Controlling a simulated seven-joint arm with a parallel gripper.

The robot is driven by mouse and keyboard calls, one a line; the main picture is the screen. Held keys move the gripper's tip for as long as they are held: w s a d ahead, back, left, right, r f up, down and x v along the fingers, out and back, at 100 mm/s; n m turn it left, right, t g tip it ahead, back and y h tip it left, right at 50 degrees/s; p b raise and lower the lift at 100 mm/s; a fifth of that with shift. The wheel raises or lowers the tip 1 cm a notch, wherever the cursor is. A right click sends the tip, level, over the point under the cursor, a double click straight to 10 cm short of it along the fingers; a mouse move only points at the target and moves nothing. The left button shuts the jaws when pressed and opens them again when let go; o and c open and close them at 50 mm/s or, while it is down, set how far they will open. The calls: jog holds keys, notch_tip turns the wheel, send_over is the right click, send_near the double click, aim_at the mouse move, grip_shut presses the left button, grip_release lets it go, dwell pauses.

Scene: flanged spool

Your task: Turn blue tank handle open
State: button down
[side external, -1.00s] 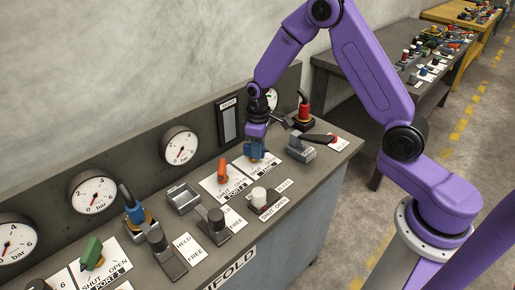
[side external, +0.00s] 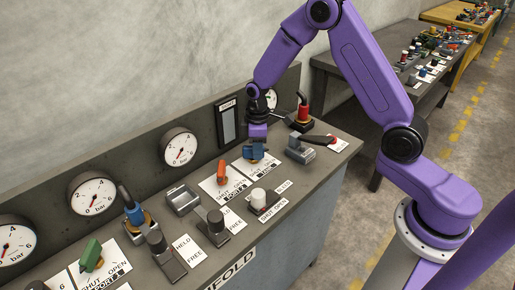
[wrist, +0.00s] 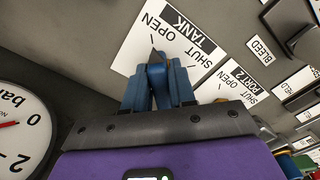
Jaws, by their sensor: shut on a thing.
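The blue tank handle (wrist: 157,74) stands on the white TANK label plate (wrist: 128,60), which is printed SHUT and OPEN. My gripper (wrist: 158,88) has its blue fingers on either side of the handle and is shut on it. In the wrist view the handle's dark tip points up the picture, beside the OPEN end of the plate. In the side view my gripper (side external: 256,150) is low over the same plate (side external: 248,167), and its fingers hide most of the handle.
An orange handle (side external: 222,172) stands on the PORT 2 plate just left. A grey block with a black lever (side external: 317,140) and a red-topped knob (side external: 304,112) stand to the right. A white knob (side external: 259,197) is in front. Gauges (side external: 180,146) line the back panel.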

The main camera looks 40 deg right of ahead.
jog(key=c, duration=1)
grip_release()
notch_tip(320, 180, up, 18)
jog(key=shift+f, duration=0.25)
jog(key=s+a+n, duration=0.1)
jog(key=s+a, duration=0.2)
jog(key=s, duration=0.5)
jog(key=s+a+n, duration=0.1)
jog(key=s+a, duration=0.2)
jog(key=s, duration=0.4)
jog(key=shift+n, duration=0.7)
jog(key=s+d, duration=0.1)
jog(key=s, duration=0.5)
jog(key=s+d+f, duration=0.1)
jog(key=s, duration=0.5)
jog(key=s+d+f, duration=0.1)
jog(key=s, duration=0.4)
jog(key=shift+s+d, duration=0.3)
jog(key=shift+s, duration=0.1)
